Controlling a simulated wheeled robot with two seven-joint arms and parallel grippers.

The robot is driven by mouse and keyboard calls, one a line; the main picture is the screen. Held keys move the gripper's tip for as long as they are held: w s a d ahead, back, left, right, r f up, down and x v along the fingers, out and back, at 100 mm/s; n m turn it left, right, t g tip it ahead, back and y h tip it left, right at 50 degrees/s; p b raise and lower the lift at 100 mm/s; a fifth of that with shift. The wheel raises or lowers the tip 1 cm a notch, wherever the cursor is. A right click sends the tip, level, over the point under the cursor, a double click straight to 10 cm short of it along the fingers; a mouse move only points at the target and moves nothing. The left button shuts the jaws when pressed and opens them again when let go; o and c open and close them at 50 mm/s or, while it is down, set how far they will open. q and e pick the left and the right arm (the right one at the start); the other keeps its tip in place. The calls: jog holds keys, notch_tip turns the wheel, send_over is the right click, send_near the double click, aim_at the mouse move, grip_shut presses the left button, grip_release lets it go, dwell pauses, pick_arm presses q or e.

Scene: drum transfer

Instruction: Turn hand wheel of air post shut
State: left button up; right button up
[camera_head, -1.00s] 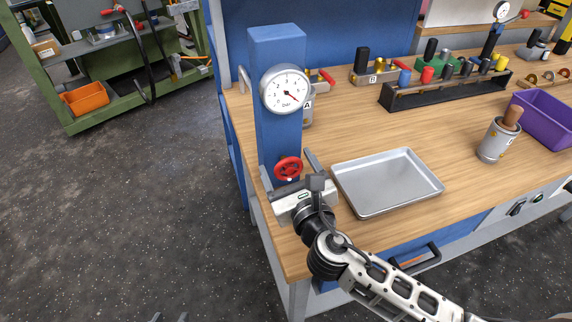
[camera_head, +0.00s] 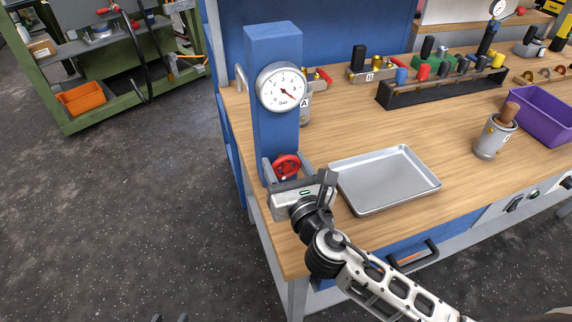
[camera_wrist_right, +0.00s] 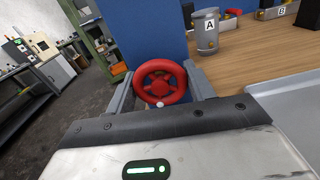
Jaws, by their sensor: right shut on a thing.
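The blue air post (camera_head: 274,140) stands at the left end of the workbench, with a round pressure gauge (camera_head: 282,87) high on it. The gauge needle points to the lower right. The red hand wheel (camera_head: 287,165) is low on the post's front. My right gripper (camera_head: 286,168) is shut on the hand wheel, one finger at each side of the rim. The right wrist view shows the wheel (camera_wrist_right: 161,82) between the two fingers, a pale knob at its bottom. My left gripper (camera_head: 170,318) shows only as two separated tips at the bottom edge, far from the post.
An empty metal tray (camera_head: 386,207) lies right of the post. Canister A (camera_head: 306,108) stands close behind the post. A holder with a wooden handle (camera_head: 495,138) and a purple bin (camera_head: 544,117) are further right. A black rack (camera_head: 440,90) stands at the back.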

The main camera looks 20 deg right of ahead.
jog(key=shift+m, duration=1.7)
jog(key=o, duration=1)
